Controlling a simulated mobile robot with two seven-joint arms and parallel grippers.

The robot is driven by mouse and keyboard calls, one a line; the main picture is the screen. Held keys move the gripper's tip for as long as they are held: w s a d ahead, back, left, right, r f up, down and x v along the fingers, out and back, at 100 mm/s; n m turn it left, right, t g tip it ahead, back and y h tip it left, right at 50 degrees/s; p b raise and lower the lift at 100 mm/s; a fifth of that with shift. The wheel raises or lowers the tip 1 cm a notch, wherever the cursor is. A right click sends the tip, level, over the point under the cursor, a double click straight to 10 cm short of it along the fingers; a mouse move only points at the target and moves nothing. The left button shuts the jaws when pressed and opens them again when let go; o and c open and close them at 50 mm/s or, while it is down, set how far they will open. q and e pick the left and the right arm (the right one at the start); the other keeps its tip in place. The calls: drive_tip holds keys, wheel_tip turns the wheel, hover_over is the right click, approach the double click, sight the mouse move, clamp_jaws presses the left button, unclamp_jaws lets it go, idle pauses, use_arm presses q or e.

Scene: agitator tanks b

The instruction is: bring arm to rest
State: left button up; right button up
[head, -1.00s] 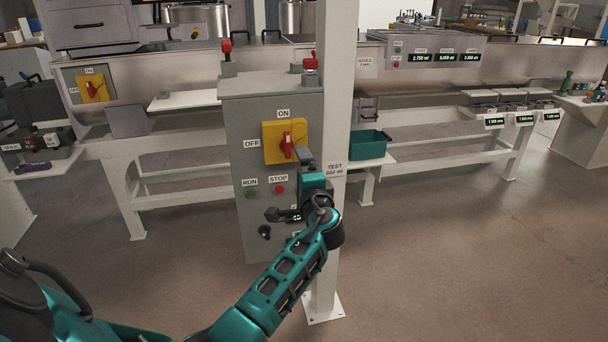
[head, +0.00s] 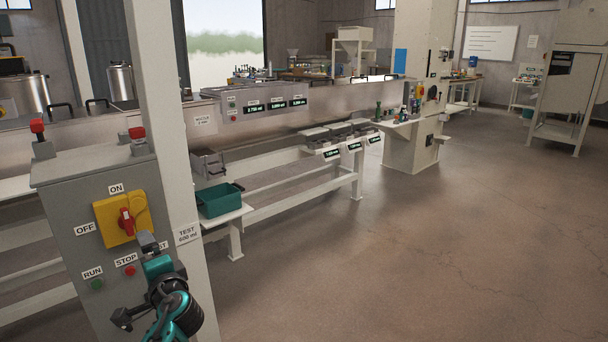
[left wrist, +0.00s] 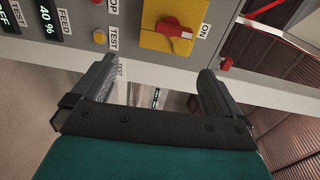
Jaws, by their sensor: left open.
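My left gripper (head: 135,280) is in front of the grey control cabinet (head: 62,225), below its rotary switch. It is open, with nothing between the fingers. It also shows in the left wrist view (left wrist: 157,70), its two fingers spread apart toward the panel. The switch has a red knob (head: 126,221) on a yellow plate (head: 104,212), with ON above and OFF to the left. In the left wrist view the red knob (left wrist: 174,30) lies beyond the fingertips, apart from them. My right gripper is not in view.
A white post (head: 180,130) stands right beside the cabinet and my left gripper. A green bin (head: 220,203) sits on a small shelf behind it. Green RUN (head: 97,284) and red STOP (head: 130,270) buttons are near the gripper. Open floor (head: 430,260) lies to the right.

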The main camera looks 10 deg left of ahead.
use_arm(q)
drive_tip(key=s+d+f+n+h+p, duration=0.1)
drive_tip(key=s+d+f+h, duration=0.4)
drive_tip(key=f, duration=0.3)
drive_tip(key=s+d+f+h, duration=0.3)
drive_tip(key=s+d+f, duration=0.2)
drive_tip(key=s+f, duration=0.15)
drive_tip(key=s+d+f+n+h, duration=0.2)
drive_tip(key=s+d+h, duration=0.1)
drive_tip(key=s+d, duration=0.2)
drive_tip(key=s+d+f+n+g+h+p, duration=0.1)
drive_tip(key=s+d+n+h, duration=0.2)
drive_tip(key=s, duration=0.7)
drive_tip(key=d+h, duration=0.1)
drive_tip(key=d, duration=0.1)
drive_tip(key=shift+s+d+f, duration=0.2)
drive_tip(key=shift+d+f, duration=0.15)
